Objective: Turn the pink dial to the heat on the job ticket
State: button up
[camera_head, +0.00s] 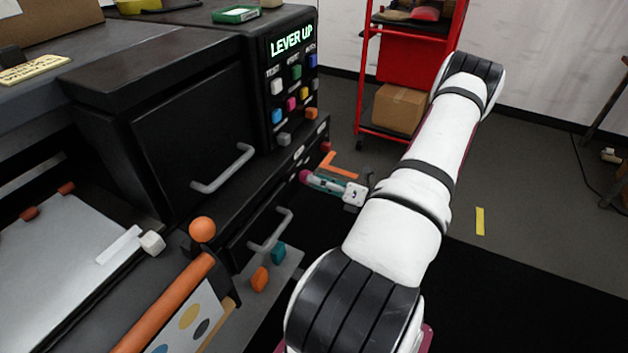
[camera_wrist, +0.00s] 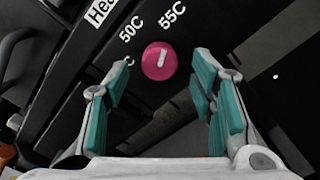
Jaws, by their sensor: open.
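The pink dial (camera_wrist: 159,61) is on the machine's dark front in the wrist view, with a short white mark tilted up and slightly right, roughly toward the 55C label (camera_wrist: 172,15). The 50C label (camera_wrist: 130,28) is up and left of it. My gripper (camera_wrist: 160,85) is open, its teal pads on either side of the dial's line with nothing between them; I cannot tell how far off the dial is. In the head view my gripper (camera_head: 318,182) is by the pink dial (camera_head: 304,176) low on the machine. I cannot make out a readable job ticket.
The machine's screen (camera_head: 291,40) reads LEVER UP above several coloured buttons. Drawer handles (camera_head: 224,169) stick out of the front. An orange lever with a ball (camera_head: 202,229) stands at lower left. A red cart (camera_head: 410,60) is behind; the floor on the right is mostly clear.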

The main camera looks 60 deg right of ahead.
jog(key=s, duration=1)
jog(key=shift+d, duration=0.4)
jog(key=w+a+r+n+g+y+p, duration=0.2)
jog(key=w+a+r+n+g+y, duration=0.4)
jog(key=a+r+n, duration=0.45)
jog(key=w+a+r+n+g+y+p, duration=0.25)
jog(key=w+a+r+n+g, duration=0.35)
jog(key=a+r+n, duration=0.45)
jog(key=s+a+r+n+g+h+p, duration=0.1)
jog(key=s+a+r+n+h, duration=0.4)
jog(key=n, duration=0.6)
jog(key=s+a+r+n+h+p, duration=0.4)
jog(key=s+a+r+n, duration=0.5)
jog(key=a+r+n, duration=0.3)
jog(key=shift+a+r+g+h, duration=0.2)
jog(key=shift+r+g+h, duration=0.2)
jog(key=shift+r, duration=0.45)
